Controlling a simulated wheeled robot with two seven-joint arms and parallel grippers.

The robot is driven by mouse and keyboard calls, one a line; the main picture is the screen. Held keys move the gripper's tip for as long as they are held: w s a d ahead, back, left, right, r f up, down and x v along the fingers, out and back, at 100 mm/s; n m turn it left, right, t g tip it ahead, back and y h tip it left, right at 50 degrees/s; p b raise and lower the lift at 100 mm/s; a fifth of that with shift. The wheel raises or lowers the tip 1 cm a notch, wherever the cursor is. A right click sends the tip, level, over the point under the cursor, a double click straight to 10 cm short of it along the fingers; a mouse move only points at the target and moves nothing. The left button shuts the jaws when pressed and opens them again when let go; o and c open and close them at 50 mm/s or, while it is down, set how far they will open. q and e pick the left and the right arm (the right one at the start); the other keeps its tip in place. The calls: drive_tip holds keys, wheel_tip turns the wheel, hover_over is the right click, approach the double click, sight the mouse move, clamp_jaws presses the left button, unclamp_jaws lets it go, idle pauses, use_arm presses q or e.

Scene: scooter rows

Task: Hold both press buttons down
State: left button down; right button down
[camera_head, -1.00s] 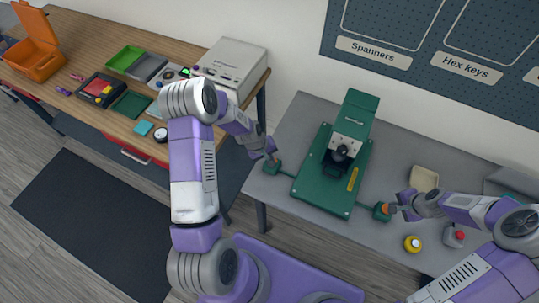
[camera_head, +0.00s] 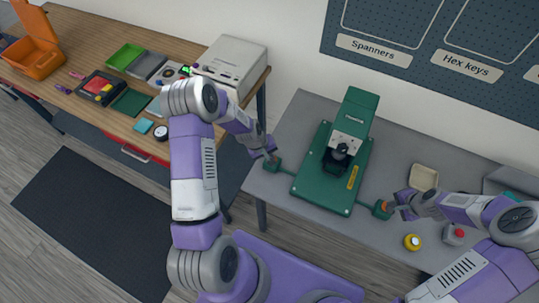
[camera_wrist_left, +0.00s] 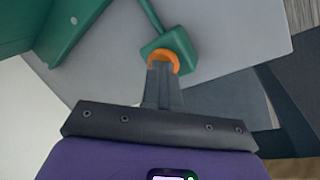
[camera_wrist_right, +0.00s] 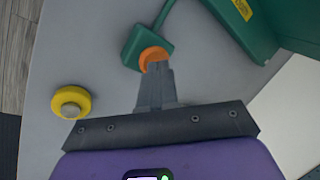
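A green press (camera_head: 334,165) stands on the grey table, with a green button box cabled to each side. My left gripper (camera_wrist_left: 162,72) is shut and empty, its tips over the orange button (camera_wrist_left: 175,58) of the left box (camera_wrist_left: 181,44). Only an orange arc shows around the tips. My right gripper (camera_wrist_right: 157,70) is shut and empty, its tips over the near part of the right box's orange button (camera_wrist_right: 153,55). That box (camera_wrist_right: 138,42) also shows in the head view (camera_head: 380,212). I cannot tell how far either button is pressed.
A yellow round knob (camera_head: 412,242) and a grey box with a red button (camera_head: 453,235) lie near the table's front edge, close to my right arm. A beige tray (camera_head: 423,177) is behind them. A wooden bench (camera_head: 185,40) with trays stands at the left.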

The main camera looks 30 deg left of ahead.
drive_tip(key=shift+f, duration=0.9)
idle(3.3)
